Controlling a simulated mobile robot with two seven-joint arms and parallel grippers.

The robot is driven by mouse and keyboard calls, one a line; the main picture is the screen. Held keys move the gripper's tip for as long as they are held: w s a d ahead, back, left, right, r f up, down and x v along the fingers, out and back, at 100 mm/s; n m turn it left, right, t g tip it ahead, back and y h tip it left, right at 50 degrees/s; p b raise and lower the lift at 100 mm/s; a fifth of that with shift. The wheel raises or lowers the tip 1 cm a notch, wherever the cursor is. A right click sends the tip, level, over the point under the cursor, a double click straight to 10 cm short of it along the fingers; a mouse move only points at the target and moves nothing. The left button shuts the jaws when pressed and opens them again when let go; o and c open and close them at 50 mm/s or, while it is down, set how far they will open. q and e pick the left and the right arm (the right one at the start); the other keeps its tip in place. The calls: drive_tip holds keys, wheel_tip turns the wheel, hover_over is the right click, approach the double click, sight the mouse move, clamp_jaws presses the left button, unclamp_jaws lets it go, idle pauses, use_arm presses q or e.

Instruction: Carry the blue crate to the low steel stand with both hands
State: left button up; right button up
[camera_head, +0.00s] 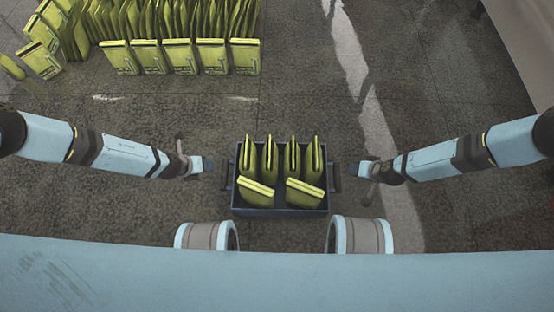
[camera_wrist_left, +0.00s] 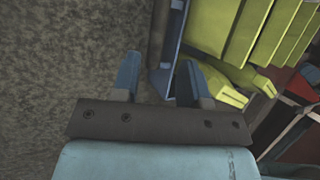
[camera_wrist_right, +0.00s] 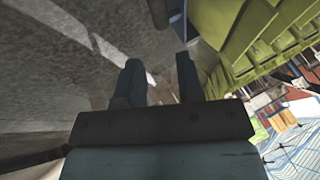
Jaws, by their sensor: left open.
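The blue crate (camera_head: 280,212) sits on the floor in the middle of the head view, with several yellow-green bags (camera_head: 270,158) in it. It has a dark handle on its left side (camera_head: 229,176) and one on its right side (camera_head: 337,177). My left gripper (camera_head: 206,164) is open, just left of the left handle; its wrist view shows the parted fingers (camera_wrist_left: 160,76) close to the crate wall (camera_wrist_left: 174,45). My right gripper (camera_head: 364,169) is just right of the right handle; its fingers (camera_wrist_right: 160,78) are apart and empty. I see no steel stand.
Rows of yellow-green bags (camera_head: 180,57) stand on the floor at the back left. A pale stripe (camera_head: 370,110) runs along the floor right of the crate. The floor behind the crate is clear.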

sight(224, 166)
use_arm(q)
drive_tip(key=shift+s, duration=0.1)
drive_tip(key=x, duration=1.3)
drive_tip(key=shift+d+r, duration=0.15)
use_arm(e)
drive_tip(key=x, duration=1.2)
drive_tip(key=shift+w+a+f, duration=0.15)
drive_tip(key=shift+w+f, duration=0.05)
drive_tip(key=shift+f, duration=0.05)
use_arm(q)
drive_tip(key=shift+f, duration=0.5)
use_arm(e)
drive_tip(key=shift+a+f, duration=0.15)
drive_tip(key=shift+f, duration=0.35)
use_arm(q)
drive_tip(key=c, duration=0.6)
use_arm(e)
drive_tip(key=shift+w, duration=0.1)
clamp_jaws()
use_arm(q)
clamp_jaws()
